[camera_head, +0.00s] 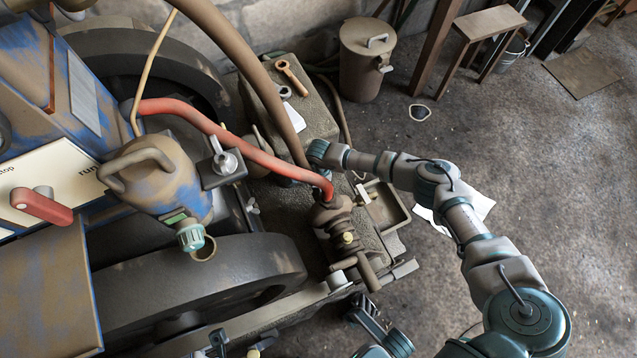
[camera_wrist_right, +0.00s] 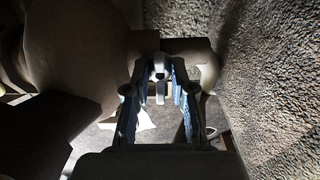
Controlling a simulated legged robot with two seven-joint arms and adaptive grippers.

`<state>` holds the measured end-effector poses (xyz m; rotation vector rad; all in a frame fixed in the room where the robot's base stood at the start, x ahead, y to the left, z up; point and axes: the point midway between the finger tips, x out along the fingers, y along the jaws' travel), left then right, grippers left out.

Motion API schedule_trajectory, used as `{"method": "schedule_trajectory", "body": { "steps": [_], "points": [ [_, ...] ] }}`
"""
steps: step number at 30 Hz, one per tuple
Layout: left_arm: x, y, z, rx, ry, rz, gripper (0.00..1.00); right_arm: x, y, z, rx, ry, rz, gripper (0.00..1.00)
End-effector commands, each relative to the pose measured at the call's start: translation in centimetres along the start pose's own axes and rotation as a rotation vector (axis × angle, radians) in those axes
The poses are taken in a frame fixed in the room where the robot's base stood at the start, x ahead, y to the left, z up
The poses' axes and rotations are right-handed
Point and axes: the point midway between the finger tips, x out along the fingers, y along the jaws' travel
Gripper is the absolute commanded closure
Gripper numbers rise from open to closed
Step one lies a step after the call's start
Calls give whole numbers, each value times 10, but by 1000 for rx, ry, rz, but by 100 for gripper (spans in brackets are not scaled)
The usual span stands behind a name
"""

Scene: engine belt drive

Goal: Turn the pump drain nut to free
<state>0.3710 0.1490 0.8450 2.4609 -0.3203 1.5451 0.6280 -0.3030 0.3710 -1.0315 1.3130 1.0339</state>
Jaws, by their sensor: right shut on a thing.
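The pump (camera_head: 331,218) stands at the right end of the engine block in the head view, with a red hose running to its top. In the right wrist view my right gripper (camera_wrist_right: 160,75) is shut on a small greyish piece, the drain nut (camera_wrist_right: 160,66), with a blue-padded finger on each side. My left gripper (camera_head: 366,316) shows near the bottom edge, below the pump; its finger opening is unclear.
A rough concrete block (camera_wrist_right: 262,75) stands close on the right in the right wrist view, and a brown rounded body (camera_wrist_right: 70,60) on the left. An open metal tray (camera_head: 386,208) lies beside the pump. A lidded can (camera_head: 362,65) stands behind; the floor to the right is mostly clear.

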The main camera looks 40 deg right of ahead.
Motion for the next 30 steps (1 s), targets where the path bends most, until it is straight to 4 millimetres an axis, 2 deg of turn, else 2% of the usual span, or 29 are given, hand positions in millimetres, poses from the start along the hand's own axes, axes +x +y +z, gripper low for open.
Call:
{"method": "schedule_trajectory", "body": {
  "steps": [6,7,9,10,20,23,30],
  "points": [
    [0,0,1,0,-1,0,60,1,-1,-5,3,9,-2,100],
    [0,0,1,0,-1,0,60,1,-1,-5,3,9,-2,71],
    [0,0,1,0,-1,0,60,1,-1,-5,4,8,-2,53],
    [0,0,1,0,-1,0,60,1,-1,-4,3,8,-1,51],
    [0,0,-3,0,5,-1,60,-2,1,0,0,3,1,51],
    [0,0,-4,0,5,-1,60,-12,0,0,-1,2,0,51],
    [0,0,-4,0,5,0,60,-51,-2,-3,1,3,-4,51]
  ]
}}
